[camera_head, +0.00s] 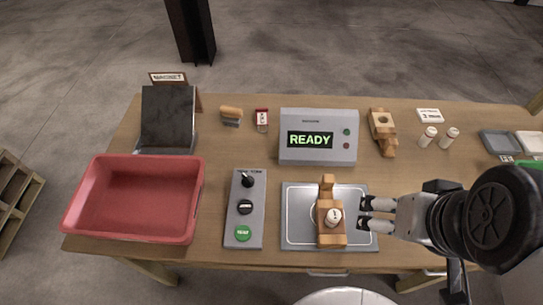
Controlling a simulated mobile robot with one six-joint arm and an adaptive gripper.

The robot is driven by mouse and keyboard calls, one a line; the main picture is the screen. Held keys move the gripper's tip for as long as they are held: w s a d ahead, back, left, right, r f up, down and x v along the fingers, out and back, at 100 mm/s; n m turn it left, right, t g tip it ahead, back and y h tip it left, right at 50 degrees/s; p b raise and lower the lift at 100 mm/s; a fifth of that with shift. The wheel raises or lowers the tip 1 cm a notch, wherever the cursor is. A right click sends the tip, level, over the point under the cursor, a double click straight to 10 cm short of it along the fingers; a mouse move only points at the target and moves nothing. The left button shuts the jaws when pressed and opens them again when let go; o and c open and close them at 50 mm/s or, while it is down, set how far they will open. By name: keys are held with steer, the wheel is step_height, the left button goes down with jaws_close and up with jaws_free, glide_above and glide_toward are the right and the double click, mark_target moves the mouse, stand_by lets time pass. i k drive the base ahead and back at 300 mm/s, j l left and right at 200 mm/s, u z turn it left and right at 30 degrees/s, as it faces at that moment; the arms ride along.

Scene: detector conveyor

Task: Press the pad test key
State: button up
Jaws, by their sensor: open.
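A grey control panel (244,210) lies near the front middle of the wooden table. It carries a green button (242,233) with a white label at its near end, a black knob (245,206) in the middle and a black switch (248,181) at the far end. Right of it is a grey pad (296,242) with a white outline. A wooden holder (327,239) stands on the pad with a white cylinder (333,217) in it. My gripper (362,213) is open at the pad's right side, close to the cylinder; contact cannot be told.
A display box (319,157) reads READY behind the pad. A red bin (132,237) stands at the left. A dark slanted board (166,117), a brush (231,115), another wooden holder (383,130), and two white cylinders (428,136) stand farther back.

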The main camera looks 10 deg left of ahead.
mark_target(243, 233)
steer(key=k+j+u, duration=0.1)
steer(key=u, duration=0.35)
steer(key=k+j+u, duration=0.1)
steer(key=j+u, duration=0.35)
steer(key=l, duration=0.1)
